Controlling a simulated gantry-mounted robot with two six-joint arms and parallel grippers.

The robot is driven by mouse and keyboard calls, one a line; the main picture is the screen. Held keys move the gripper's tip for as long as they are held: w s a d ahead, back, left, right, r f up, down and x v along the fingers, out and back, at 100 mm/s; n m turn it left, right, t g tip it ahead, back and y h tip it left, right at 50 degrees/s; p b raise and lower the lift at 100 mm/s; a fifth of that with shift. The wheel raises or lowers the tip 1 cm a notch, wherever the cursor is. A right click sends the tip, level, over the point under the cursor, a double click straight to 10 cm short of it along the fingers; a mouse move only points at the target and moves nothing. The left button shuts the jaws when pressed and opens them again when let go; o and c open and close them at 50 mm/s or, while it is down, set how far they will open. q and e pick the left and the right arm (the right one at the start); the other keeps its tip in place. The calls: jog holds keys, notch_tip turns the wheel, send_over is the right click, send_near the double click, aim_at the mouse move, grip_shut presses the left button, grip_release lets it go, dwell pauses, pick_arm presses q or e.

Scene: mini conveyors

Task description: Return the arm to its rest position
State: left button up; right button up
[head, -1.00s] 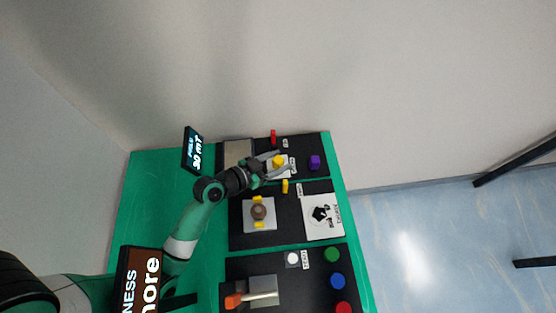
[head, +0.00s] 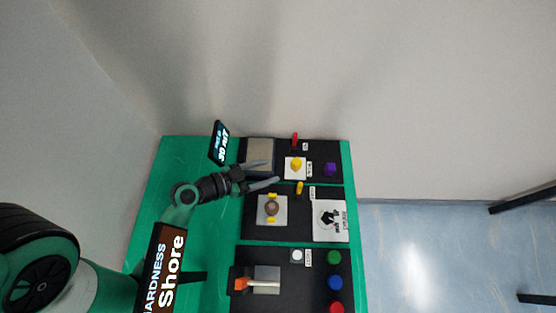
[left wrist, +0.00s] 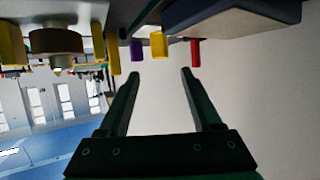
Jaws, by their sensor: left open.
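My left arm comes in from the left in the head view. Its gripper (head: 274,173) is open, with nothing between its fingers. The fingers point right, toward the gap between the upper and middle black panels, left of and apart from the yellow knob (head: 296,163) on its white plate. In the left wrist view, the open fingers of the left gripper (left wrist: 160,74) reach forward with only the pale wall between them. The yellow knob (left wrist: 158,45) shows beyond their tips, at the top. My right gripper is in neither view.
The green table (head: 200,147) carries black panels. Near the arm are a grey plate (head: 260,151), a small display (head: 219,143), a red lever (head: 295,140), a purple knob (head: 330,169) and a brown round piece (head: 271,208). A hardness display (head: 168,268) stands in front. A wall rises behind.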

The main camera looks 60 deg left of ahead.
pick_arm(q)
jog(key=shift+s, duration=0.25)
jog(key=shift+w+r, duration=0.1)
dwell(0.3)
